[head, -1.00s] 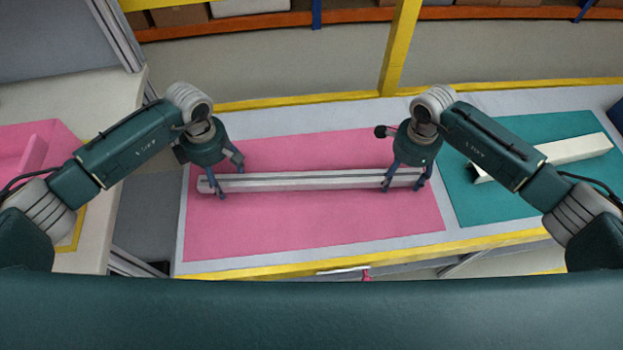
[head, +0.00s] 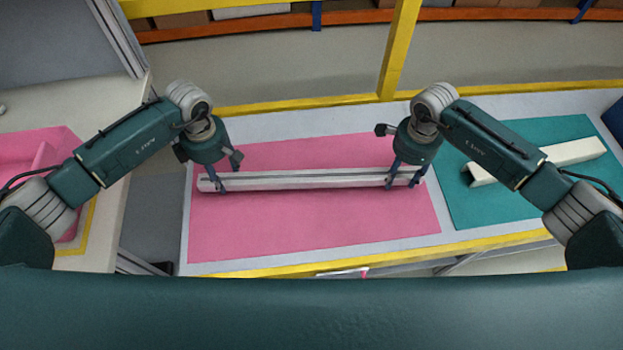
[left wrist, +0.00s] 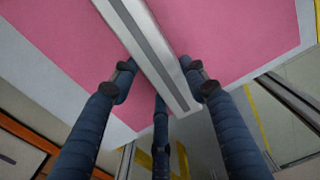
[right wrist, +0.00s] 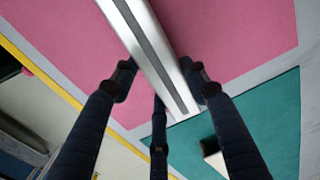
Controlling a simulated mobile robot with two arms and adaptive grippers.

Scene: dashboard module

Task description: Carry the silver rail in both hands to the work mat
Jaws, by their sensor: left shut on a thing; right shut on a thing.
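The silver rail (head: 300,180) is long and straight with a dark groove, and lies left to right over the pink mat (head: 320,225). My left gripper (head: 227,182) is shut on it near its left end. My right gripper (head: 404,178) is shut on it near its right end. In the left wrist view the rail (left wrist: 150,50) passes between the fingers, and the right wrist view shows the same (right wrist: 145,40). The rail looks level; whether a small gap separates it from the mat is hard to tell.
A teal mat (head: 465,205) to the right bears a pale bar (head: 570,151), partly behind my right arm. A pink tray (head: 55,150) stands on the table at left. A yellow post (head: 398,50) and yellow rail edge the bench's back.

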